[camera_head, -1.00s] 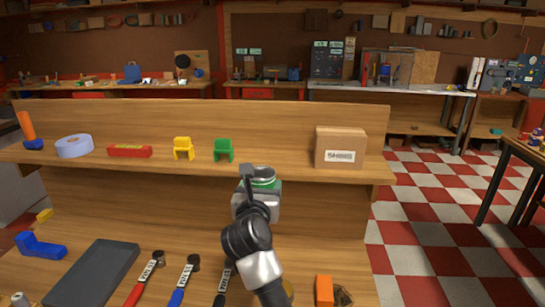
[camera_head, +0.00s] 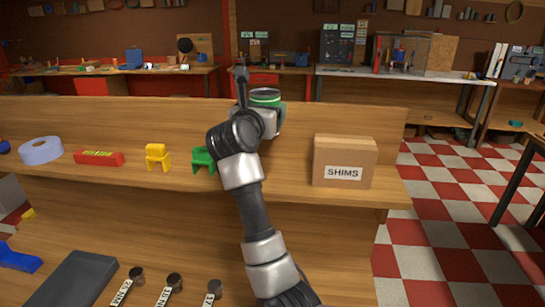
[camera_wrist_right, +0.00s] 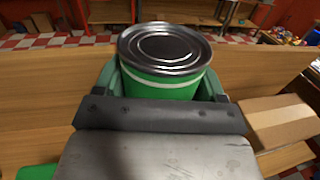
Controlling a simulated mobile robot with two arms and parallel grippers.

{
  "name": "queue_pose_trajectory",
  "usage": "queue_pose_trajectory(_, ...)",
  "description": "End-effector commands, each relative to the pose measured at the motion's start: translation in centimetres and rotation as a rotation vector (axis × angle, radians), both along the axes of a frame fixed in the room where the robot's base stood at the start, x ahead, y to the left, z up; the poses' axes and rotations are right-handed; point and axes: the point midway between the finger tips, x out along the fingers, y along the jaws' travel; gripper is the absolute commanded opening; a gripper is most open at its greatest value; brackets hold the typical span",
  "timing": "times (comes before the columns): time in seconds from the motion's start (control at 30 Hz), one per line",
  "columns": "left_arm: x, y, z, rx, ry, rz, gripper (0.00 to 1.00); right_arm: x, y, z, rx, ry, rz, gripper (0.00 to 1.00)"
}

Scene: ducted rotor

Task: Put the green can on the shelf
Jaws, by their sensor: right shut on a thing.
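The green can (camera_head: 265,97) is held upright by my right gripper (camera_head: 262,112), above the wooden shelf (camera_head: 290,186). In the right wrist view the can (camera_wrist_right: 165,62) shows its silver lid and green side with a white band. The right gripper's fingers (camera_wrist_right: 162,90) are shut around it. The can's lower part is hidden by the gripper, so I cannot tell its exact height over the shelf. My left gripper is not in view.
Bare shelf lies between my arm and the SHIMS box.

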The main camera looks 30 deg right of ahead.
Motion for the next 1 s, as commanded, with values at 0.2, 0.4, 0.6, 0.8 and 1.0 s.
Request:
queue_pose_trajectory(0.2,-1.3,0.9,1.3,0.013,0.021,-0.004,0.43,-0.1,0.0,-3.5,-0.005,0.005,-0.001,0.37)
queue_pose_trajectory(0.4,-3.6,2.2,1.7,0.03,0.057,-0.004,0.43,0.0,0.1,-5.9,-0.003,0.0,0.001,0.37)
queue_pose_trajectory(0.6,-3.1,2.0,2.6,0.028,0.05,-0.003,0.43,-0.1,0.0,-8.5,-0.005,0.004,0.0,0.37)
queue_pose_trajectory(0.8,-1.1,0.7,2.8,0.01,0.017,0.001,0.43,-0.1,0.1,-9.7,-0.002,-0.002,0.001,0.37)
queue_pose_trajectory(1.0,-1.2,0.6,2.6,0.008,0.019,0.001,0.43,-0.1,0.1,-9.8,-0.001,-0.002,0.001,0.37)
